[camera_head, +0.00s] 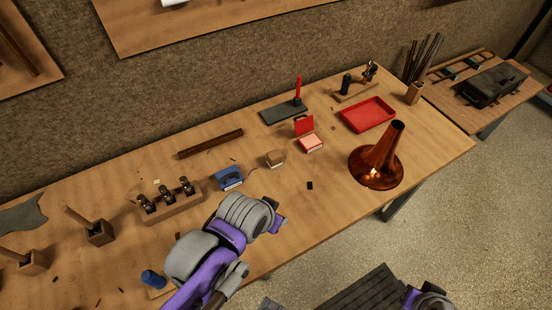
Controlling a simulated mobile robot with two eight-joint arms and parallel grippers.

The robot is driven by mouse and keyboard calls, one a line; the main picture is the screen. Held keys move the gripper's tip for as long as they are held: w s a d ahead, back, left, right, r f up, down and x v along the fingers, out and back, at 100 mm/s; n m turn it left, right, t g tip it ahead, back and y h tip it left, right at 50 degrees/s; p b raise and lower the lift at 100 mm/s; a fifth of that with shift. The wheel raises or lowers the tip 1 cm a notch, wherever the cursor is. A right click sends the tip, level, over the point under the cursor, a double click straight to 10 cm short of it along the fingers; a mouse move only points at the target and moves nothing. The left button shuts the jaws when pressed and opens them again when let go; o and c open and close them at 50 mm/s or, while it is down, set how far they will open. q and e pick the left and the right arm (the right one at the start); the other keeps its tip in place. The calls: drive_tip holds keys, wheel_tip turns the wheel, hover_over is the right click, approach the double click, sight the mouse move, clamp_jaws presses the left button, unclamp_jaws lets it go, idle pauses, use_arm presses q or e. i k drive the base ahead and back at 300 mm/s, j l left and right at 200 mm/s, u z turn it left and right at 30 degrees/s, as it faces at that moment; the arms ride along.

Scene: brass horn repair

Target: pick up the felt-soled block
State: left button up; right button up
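A small brown wooden block (275,158) sits on the workbench, near the middle, between a blue item and an open red box. It looks like the felt-soled block, but its underside is hidden, so I cannot see any felt. My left gripper (276,214) is over the front part of the bench, nearer to me than the block and apart from it. I cannot tell whether its fingers are open. My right arm shows only in part at the bottom right edge, and its gripper is out of view.
The blue item (229,177) and open red box (309,143) flank the block. A copper-coloured horn bell (378,165) stands to the right, a red tray (368,113) behind it. A wooden rack (172,206) is left. A small dark piece (310,185) lies on otherwise fairly clear bench.

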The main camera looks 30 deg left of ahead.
sight(274, 159)
drive_tip(key=k+l, duration=0.1)
drive_tip(key=k, duration=0.15)
drive_tip(key=i+l+u, duration=0.1)
drive_tip(key=u, duration=0.3)
drive_tip(key=i+l+u, duration=0.2)
drive_tip(key=u, duration=0.15)
drive_tip(key=i+u, duration=0.1)
drive_tip(key=u, duration=1.1)
